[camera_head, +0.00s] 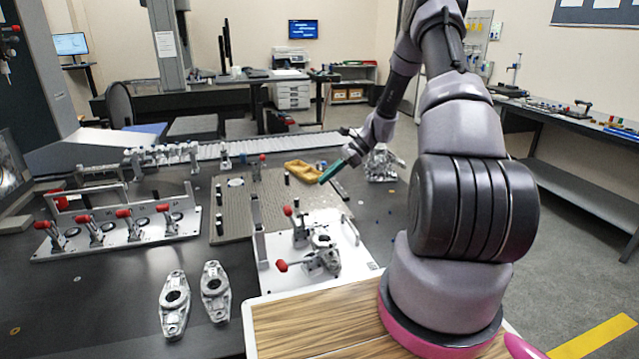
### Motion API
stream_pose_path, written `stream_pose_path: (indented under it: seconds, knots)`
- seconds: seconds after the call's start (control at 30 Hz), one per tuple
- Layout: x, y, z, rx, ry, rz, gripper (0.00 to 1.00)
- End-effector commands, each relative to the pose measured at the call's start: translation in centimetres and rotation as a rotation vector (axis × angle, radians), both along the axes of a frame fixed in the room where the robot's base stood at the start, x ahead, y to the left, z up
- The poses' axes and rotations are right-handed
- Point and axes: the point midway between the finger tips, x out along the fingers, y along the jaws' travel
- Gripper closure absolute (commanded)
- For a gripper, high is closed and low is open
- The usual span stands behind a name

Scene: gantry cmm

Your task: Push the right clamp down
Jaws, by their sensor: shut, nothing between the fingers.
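A white fixture plate (274,280) stands in front of my arm and carries a metal part (322,241) with two red-handled clamps around it. The far clamp (300,231) has its red handle (288,211) standing up. The near clamp (318,262) has its red handle (282,266) lying out low to the left. I cannot tell from this view which one is the right clamp. My gripper (328,175), with teal fingers, is shut and empty. In the picture it is above and right of the far clamp's handle and appears apart from it.
A long fixture with several red-handled clamps (118,232) stands left. Loose metal castings (174,302) lie on the dark table in front. A perforated plate (232,218) and a yellow tray (302,170) lie behind the fixture. A metal assembly (382,164) stands behind right.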

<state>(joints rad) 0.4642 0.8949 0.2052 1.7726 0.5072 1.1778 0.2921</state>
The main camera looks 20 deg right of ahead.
Motion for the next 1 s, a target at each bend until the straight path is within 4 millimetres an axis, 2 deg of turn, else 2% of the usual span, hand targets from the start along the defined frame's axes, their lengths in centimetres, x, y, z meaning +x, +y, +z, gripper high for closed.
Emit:
stream_pose_path:
  seconds: [0.3,0.5,0.7,1.0]
  knots:
    - [-0.1,5.4,-4.4,0.002,0.003,0.003,1.0]
    - [-0.1,7.9,-6.4,0.001,0.001,0.003,1.0]
    - [0.0,9.0,-7.4,-0.001,0.0,0.001,1.0]
    - [0.0,9.2,-7.5,-0.001,-0.001,0.001,1.0]
